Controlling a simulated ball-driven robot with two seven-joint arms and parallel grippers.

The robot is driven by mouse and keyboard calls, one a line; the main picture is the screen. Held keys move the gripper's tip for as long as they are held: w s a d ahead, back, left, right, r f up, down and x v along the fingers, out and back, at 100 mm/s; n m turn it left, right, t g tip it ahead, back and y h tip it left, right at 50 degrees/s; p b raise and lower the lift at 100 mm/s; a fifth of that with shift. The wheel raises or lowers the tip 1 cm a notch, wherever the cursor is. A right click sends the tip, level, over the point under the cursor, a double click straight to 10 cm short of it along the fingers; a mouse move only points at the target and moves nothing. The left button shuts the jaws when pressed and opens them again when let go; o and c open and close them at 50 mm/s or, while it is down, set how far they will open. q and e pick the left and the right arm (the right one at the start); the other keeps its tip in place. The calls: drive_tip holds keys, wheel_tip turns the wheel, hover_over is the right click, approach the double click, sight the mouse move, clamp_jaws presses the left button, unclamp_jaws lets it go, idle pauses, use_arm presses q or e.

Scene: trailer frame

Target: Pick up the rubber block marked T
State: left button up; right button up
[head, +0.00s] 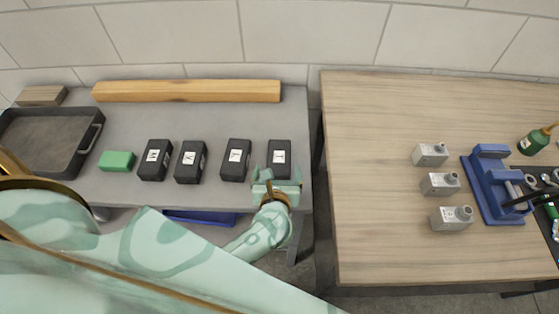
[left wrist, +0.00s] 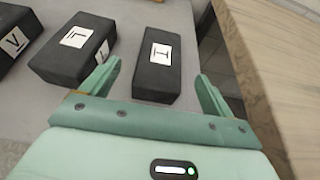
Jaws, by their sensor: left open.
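Several black rubber blocks with white letter labels stand in a row on the grey table. The rightmost block (head: 279,156) has a mark that looks like T or I; the print is too small to be sure. It also shows in the left wrist view (left wrist: 155,80). The block to its left (head: 236,160) has another thin-stroked mark that I cannot read surely. My left gripper (head: 277,178) is open and empty at the near end of the rightmost block. In the left wrist view, its fingers (left wrist: 158,80) appear on either side of that block, apart from it.
Two more black blocks (head: 153,160) (head: 190,162), a green block (head: 117,161) and a dark tray (head: 85,150) lie left. A wooden beam (head: 190,91) lies behind. The wooden table (head: 370,170) stands close right, past a gap, with grey metal parts (head: 440,184) and a blue fixture (head: 485,190).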

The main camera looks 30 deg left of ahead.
sight(279, 161)
use_arm(q)
drive_tip(key=x, duration=0.5)
drive_tip(key=shift+w+f+b, duration=0.15)
drive_tip(key=shift+w+b, duration=0.05)
drive_tip(key=shift+b, duration=0.15)
drive_tip(key=c, duration=1.2)
drive_tip(key=shift+c, duration=1.1)
drive_tip(key=shift+r, duration=0.2)
